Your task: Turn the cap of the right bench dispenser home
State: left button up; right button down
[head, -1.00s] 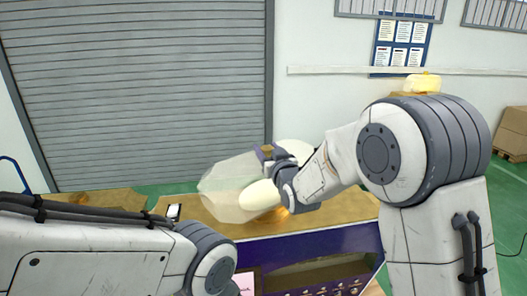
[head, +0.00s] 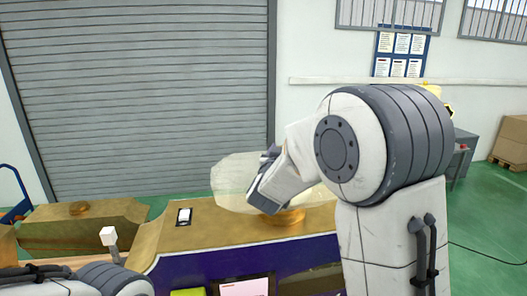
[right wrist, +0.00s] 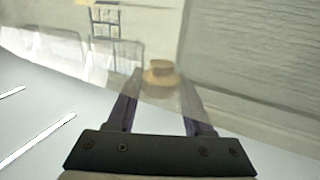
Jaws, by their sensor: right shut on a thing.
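The bench dispenser (head: 228,182) is a large, pale, see-through faceted bottle on a gold round base (head: 285,217), standing on the gold counter top. My right gripper (head: 268,162) is at its upper part in the head view and covers the cap there. In the right wrist view, the gold-brown cap (right wrist: 160,73) shows between the purple fingers of my right gripper (right wrist: 162,85), which is shut on it. How far the cap is turned cannot be told.
A small black-and-white device (head: 184,216) stands on the counter left of the dispenser. A small white block on a grey stem (head: 108,237) is further left. A screen (head: 244,287) is in the purple front.

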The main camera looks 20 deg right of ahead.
dwell(0.4)
jog(key=shift+c, duration=1.5)
grip_release()
jog(key=b+v, duration=0.3)
jog(key=v, duration=0.6)
jog(key=shift+a+b, duration=0.15)
jog(key=shift+b, duration=0.15)
jog(key=shift+s+a, duration=0.25)
jog(key=shift+s, duration=0.35)
